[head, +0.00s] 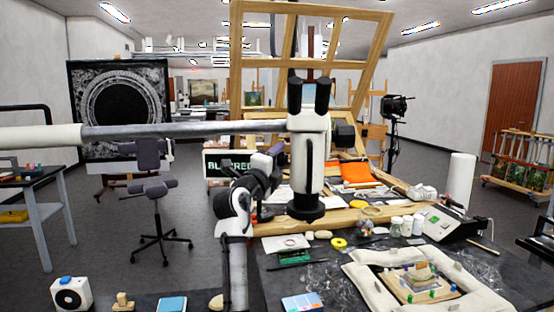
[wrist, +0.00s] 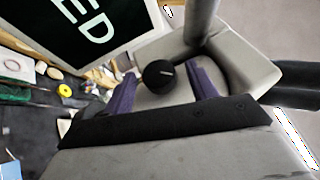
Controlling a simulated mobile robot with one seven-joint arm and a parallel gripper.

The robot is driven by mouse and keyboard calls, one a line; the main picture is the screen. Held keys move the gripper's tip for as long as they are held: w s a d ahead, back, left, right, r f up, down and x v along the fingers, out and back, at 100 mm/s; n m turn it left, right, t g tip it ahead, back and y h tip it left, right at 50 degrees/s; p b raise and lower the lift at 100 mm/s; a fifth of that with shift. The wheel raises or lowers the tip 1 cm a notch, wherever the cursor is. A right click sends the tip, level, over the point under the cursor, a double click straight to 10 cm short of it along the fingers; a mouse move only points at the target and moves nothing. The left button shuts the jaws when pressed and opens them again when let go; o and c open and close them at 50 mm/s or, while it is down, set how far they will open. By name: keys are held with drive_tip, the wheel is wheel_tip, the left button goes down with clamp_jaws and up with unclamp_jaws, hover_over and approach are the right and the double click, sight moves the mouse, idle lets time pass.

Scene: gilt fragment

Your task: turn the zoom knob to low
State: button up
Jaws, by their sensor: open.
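The microscope (head: 312,150) is a pale upright body with black eyepieces, hanging from a long boom. In the wrist view its pale housing (wrist: 245,62) fills the centre right. The zoom knob (wrist: 159,75), black and round with a small white mark, sits on that housing. My gripper (wrist: 162,80) is open, its two purple fingers spread on either side of the knob. I see a gap at each side and cannot tell any contact. In the head view my gripper (head: 276,152) is at the microscope's left side, and the knob cannot be made out there.
The boom (head: 180,130) crosses from the left at the microscope's height. A sign (head: 226,163) stands behind my gripper. Below, the workbench (head: 330,265) holds small tools, jars and a white padded frame (head: 355,270). A wooden easel (head: 375,50) rises behind the microscope.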

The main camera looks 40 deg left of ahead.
drive_tip(key=shift+c, duration=0.5)
drive_tip(key=c, duration=0.9)
drive_tip(key=shift+r+g, duration=0.1)
drive_tip(key=shift+g, duration=0.3)
drive_tip(key=shift+r+n+g, duration=0.25)
drive_tip(key=shift+n+g, duration=0.35)
drive_tip(key=shift+g, duration=0.3)
drive_tip(key=n+g+h, duration=0.1)
drive_tip(key=g, duration=0.2)
drive_tip(key=shift+r+p, duration=0.2)
drive_tip(key=shift+p, duration=0.2)
drive_tip(key=g+h, duration=0.1)
drive_tip(key=g, duration=0.1)
drive_tip(key=n+g+h, duration=0.1)
drive_tip(key=shift+w+a+r+g, duration=0.1)
drive_tip(key=shift+w+r+g, duration=0.1)
drive_tip(key=shift+g, duration=0.2)
drive_tip(key=shift+n+g+h, duration=0.4)
drive_tip(key=shift+g, duration=0.4)
